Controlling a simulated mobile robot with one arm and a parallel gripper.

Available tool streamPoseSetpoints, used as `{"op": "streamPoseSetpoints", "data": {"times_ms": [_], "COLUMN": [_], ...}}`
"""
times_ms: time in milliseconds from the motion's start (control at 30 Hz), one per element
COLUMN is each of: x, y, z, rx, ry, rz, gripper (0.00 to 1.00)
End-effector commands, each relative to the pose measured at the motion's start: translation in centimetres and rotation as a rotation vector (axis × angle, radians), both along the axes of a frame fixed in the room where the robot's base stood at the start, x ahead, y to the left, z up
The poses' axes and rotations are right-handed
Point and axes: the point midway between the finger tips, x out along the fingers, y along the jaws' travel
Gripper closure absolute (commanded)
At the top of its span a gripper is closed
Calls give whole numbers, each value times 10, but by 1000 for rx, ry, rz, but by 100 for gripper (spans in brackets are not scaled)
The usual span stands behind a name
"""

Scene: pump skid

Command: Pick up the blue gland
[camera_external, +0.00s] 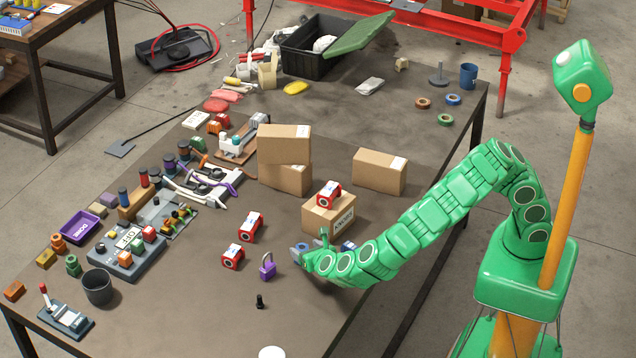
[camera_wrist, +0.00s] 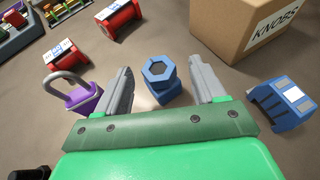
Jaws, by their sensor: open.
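The blue gland (camera_wrist: 160,72) stands on the table in the wrist view, with a hexagonal top and a dark round recess. My gripper (camera_wrist: 160,64) is open, with one grey finger on each side of the gland. Gaps show between the gland and both fingers, and its lower part is close to the green gripper body. In the external view my gripper (camera_external: 312,250) is low over the table in front of the box labelled KNOBS. There the gland is largely hidden by the gripper and hard to make out.
A purple padlock (camera_wrist: 84,98) lies just left of the left finger. A blue block with a pale label (camera_wrist: 283,104) is to the right. The KNOBS box (camera_wrist: 238,30) stands behind on the right, bearing a red block (camera_external: 329,193). Red blocks (camera_external: 251,226) stand to the left.

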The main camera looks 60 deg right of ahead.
Motion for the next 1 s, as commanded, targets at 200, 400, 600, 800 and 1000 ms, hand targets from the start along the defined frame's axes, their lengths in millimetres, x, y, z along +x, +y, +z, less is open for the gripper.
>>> {"op": "streamPoseSetpoints", "data": {"times_ms": [200,400,600,800,1000], "x": [22,33,33,33,33], "y": [-14,-22,-21,-21,-21], "z": [-9,-15,-15,-15,-15], "rx": [0,-1,-1,0,0], "ry": [1,1,0,1,1], "rz": [-4,-3,-2,-1,-1], "gripper": [31,31,31,61,90]}}
